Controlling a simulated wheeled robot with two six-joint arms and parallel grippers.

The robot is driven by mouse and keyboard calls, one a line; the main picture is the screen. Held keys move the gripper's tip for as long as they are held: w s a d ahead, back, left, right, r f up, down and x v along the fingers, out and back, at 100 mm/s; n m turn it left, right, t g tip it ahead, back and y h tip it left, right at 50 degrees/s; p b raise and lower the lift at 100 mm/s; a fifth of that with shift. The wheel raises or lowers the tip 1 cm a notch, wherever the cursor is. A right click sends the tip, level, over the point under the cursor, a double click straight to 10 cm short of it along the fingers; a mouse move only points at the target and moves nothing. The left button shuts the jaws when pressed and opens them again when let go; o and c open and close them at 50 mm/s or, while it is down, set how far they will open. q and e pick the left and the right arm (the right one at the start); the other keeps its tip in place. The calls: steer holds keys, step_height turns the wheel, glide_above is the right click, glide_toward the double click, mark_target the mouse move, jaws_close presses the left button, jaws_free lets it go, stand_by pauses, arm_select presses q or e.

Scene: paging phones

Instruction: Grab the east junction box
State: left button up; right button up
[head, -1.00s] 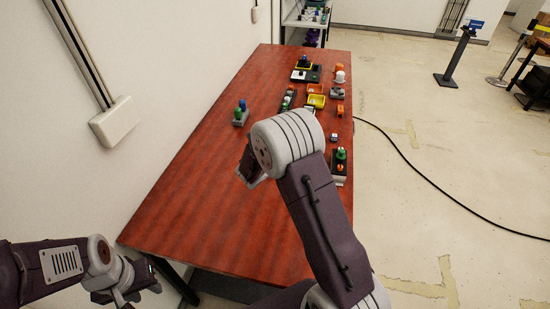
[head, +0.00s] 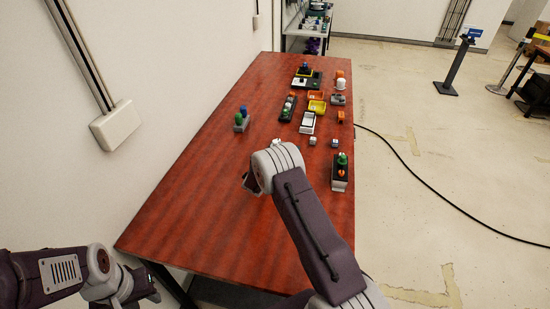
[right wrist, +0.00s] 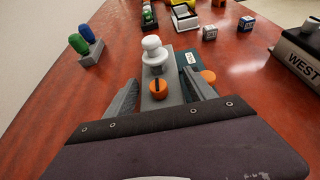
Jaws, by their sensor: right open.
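In the right wrist view, a grey box (right wrist: 151,99) with a white knob (right wrist: 154,52) and an orange dial lies between the fingers of my right gripper (right wrist: 157,97). The gripper is open around it, with no clear grip. A teal part with a small label, too small to read, and an orange knob sit beside it. A box marked WEST (right wrist: 301,52) stands at the right; a similar box (head: 340,172) shows in the head view. In the head view my right arm hides the grey box. My left gripper (head: 142,288) is at the lower left, off the table.
The red-brown table (head: 190,215) is bare at its near left. A grey block with green and blue knobs (head: 241,119) stands left of my right arm. Small cubes (head: 313,141), a white-topped tray (head: 308,123) and a yellow bin (head: 317,107) sit farther back. A wall bounds the left.

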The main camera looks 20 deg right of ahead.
steer(key=x, duration=0.4)
steer(key=shift+w+d+f, duration=0.1)
steer(key=shift+d+f, duration=0.05)
steer(key=shift+f, duration=0.2)
steer(key=shift+r, duration=0.1)
steer(key=c, duration=1.3)
steer(key=shift+r, duration=0.1)
steer(key=shift+c, duration=0.2)
steer(key=shift+r, duration=0.55)
step_height(320, 180, up, 3)
steer(key=shift+f, duration=0.1)
steer(key=w+d+r, duration=0.4)
steer(key=d+r, duration=0.3)
steer(key=d, duration=0.3)
steer(key=shift+w+d, duration=0.25)
steer(key=shift+d, duration=0.1)
